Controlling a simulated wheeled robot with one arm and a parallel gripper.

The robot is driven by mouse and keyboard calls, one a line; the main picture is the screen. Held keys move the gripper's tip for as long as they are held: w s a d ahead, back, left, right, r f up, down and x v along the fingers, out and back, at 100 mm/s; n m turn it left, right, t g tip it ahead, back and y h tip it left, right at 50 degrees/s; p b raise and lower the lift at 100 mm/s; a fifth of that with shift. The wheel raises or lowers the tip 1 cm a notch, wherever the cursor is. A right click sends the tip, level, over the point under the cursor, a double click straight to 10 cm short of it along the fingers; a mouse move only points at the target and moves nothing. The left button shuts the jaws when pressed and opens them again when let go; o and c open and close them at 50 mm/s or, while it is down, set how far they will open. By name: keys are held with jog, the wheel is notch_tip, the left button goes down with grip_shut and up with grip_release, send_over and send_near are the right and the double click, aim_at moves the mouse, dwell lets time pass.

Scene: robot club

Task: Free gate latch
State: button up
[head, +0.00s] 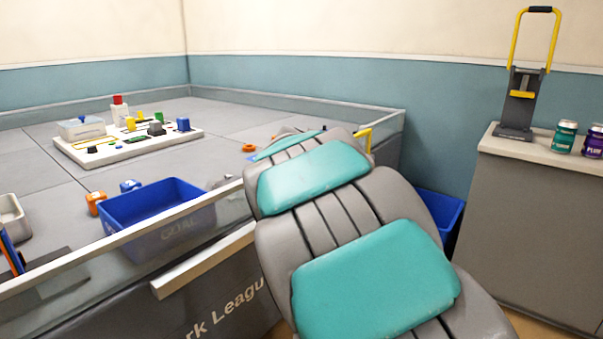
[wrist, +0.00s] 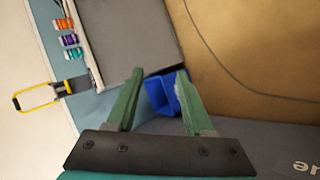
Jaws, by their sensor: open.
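A yellow bracket-like piece (head: 365,136) shows at the far right corner of the walled arena, partly hidden behind my arm. It may be the gate latch, but I cannot tell. My gripper (wrist: 160,71) has green fingers spread apart with nothing between them. In the wrist view it points down over the floor, with a blue bin (wrist: 160,96) beyond the fingers and partly hidden by them. In the head view my arm hides the gripper. The yellow piece cannot be made out in the wrist view.
The arena's clear wall (head: 60,272) runs along the left. Inside are a blue crate (head: 150,226) and a white board (head: 130,147) with coloured parts. A grey cabinet (head: 540,230) at right bears cans (head: 565,137) and a yellow-handled lever device (head: 519,105). Floor shows beside the cabinet.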

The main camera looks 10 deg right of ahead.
jog(key=w+a+r+n+t+h+b, duration=0.1)
jog(key=w+a+n+t+b, duration=0.3)
jog(key=w+a, duration=0.8)
jog(key=w+a+r+n+t+h+b, duration=0.15)
jog(key=w+a+t, duration=0.55)
jog(key=w, duration=0.8)
jog(key=shift+g, duration=0.5)
jog(key=x, duration=0.2)
jog(key=p+x, duration=0.1)
jog(key=x, duration=0.1)
jog(key=f+x, duration=0.1)
jog(key=x, duration=0.1)
jog(key=shift+w+a, duration=0.1)
jog(key=shift+w, duration=0.5)
jog(key=shift+c, duration=0.2)
grip_shut()
